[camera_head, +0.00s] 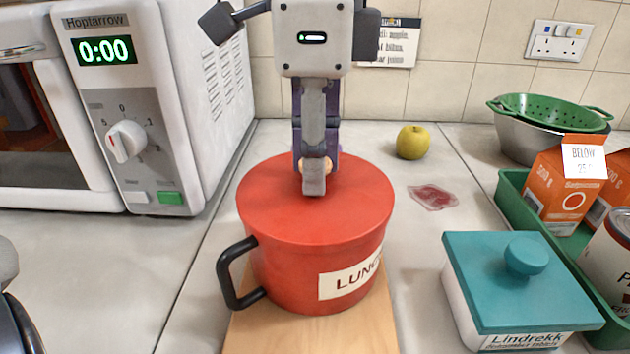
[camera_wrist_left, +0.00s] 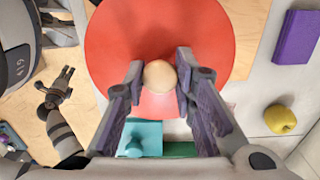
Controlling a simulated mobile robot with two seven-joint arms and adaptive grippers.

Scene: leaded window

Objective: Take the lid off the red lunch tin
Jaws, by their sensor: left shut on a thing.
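The red lunch tin (camera_head: 290,270) stands upright on a wooden board, with a black handle on its left and a "LUNCH" label partly in view. Its flat red lid (camera_head: 350,205) sits on top, with no clear gap at the rim. My left gripper (camera_head: 314,180) points down over the lid and is shut on its pale round knob (camera_wrist_left: 160,77), which the fingers partly hide in the head view. In the left wrist view the knob lies between the two fingertips. My right gripper (camera_wrist_left: 62,83) shows small at the left of that view, apart from the tin, its fingers spread and empty.
A white microwave (camera_head: 150,110) stands close on the left. A teal-lidded box (camera_head: 520,280) and a green tray (camera_head: 512,190) with cartons are on the right. A yellow apple (camera_head: 412,142) and a red stain (camera_head: 433,196) lie behind right. A purple block (camera_wrist_left: 296,37) shows in the wrist view.

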